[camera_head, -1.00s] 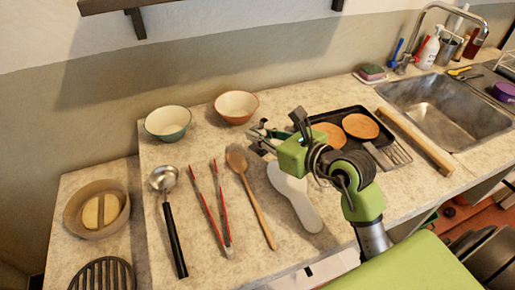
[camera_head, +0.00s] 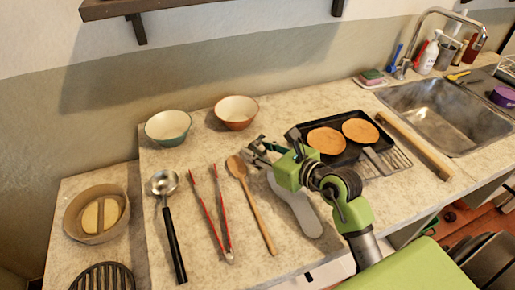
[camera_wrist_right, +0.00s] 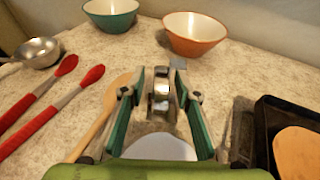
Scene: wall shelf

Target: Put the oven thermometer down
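The oven thermometer looks to be the small shiny metal piece (camera_wrist_right: 160,92) upright between my right gripper's fingers in the right wrist view. My right gripper (camera_head: 271,146) is low over the counter, between the wooden spoon (camera_head: 253,205) and the black tray (camera_head: 320,158). Its green fingers (camera_wrist_right: 157,100) are spread, with a gap visible on each side of the metal piece. I cannot tell whether the piece rests on the counter. In the head view the gripper mostly hides it. My left gripper is out of view.
A white spoon-shaped rest (camera_head: 296,205) lies under my right gripper. A teal bowl (camera_head: 168,127) and an orange bowl (camera_head: 236,112) stand behind. Red tongs (camera_head: 222,215) and a ladle (camera_head: 172,235) lie left. The black tray holds two pancakes.

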